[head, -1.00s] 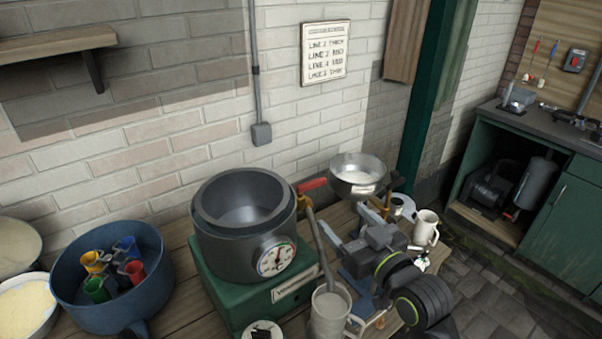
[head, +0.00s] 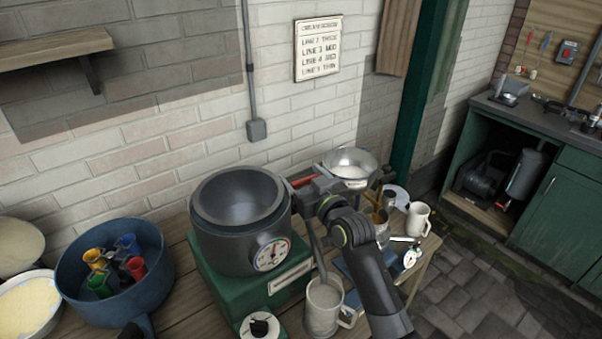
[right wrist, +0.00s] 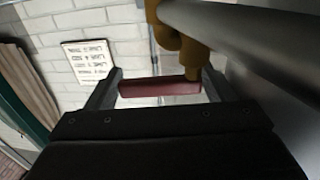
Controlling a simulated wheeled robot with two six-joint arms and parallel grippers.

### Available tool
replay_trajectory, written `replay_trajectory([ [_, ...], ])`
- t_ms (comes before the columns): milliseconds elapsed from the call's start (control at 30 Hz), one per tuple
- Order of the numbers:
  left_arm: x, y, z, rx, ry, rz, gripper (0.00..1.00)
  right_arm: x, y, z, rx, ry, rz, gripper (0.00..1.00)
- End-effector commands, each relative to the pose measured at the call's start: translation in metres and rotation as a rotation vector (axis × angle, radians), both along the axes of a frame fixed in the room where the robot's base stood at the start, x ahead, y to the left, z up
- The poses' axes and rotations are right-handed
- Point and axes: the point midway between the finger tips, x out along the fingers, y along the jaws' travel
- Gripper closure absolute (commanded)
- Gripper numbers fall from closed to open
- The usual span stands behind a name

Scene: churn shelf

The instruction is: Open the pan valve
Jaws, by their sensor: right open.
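The valve has a red lever handle (head: 303,181) just right of the dark grey pan (head: 240,236), which sits on a green base (head: 232,292). In the head view my right gripper (head: 309,188) is at this handle and partly covers the valve. In the right wrist view the red handle (right wrist: 160,88) lies crosswise between the two open fingers of my right gripper (right wrist: 160,92), and the brass valve body (right wrist: 180,45) rises behind its right end. Whether the fingers touch the handle I cannot tell.
A spout pipe runs down to a grey jug (head: 323,308). A steel bowl (head: 350,165) stands behind my right arm, a white mug (head: 418,219) to its right. A blue tub (head: 112,275) with coloured cups is at left. A dial (head: 272,254) faces front on the pan.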

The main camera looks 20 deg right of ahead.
Motion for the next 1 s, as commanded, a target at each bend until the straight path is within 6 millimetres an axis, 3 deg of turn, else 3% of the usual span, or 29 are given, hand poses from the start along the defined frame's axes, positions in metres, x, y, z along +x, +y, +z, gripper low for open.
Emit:
replay_trajectory([
  [467, 0.000, 0.000, 0.002, 0.000, 0.000, 0.000, 0.44, 0.010, 0.002, 0.000, 0.000, -0.001, 0.000, 0.24],
  [700, 0.000, 0.000, 0.002, 0.000, -0.001, 0.000, 0.44, 0.010, 0.002, 0.000, 0.000, -0.001, 0.000, 0.55],
  [1000, 0.000, 0.000, -0.021, 0.000, 0.000, 0.000, 0.44, 0.012, 0.003, -0.005, 0.000, -0.001, 0.062, 0.55],
])
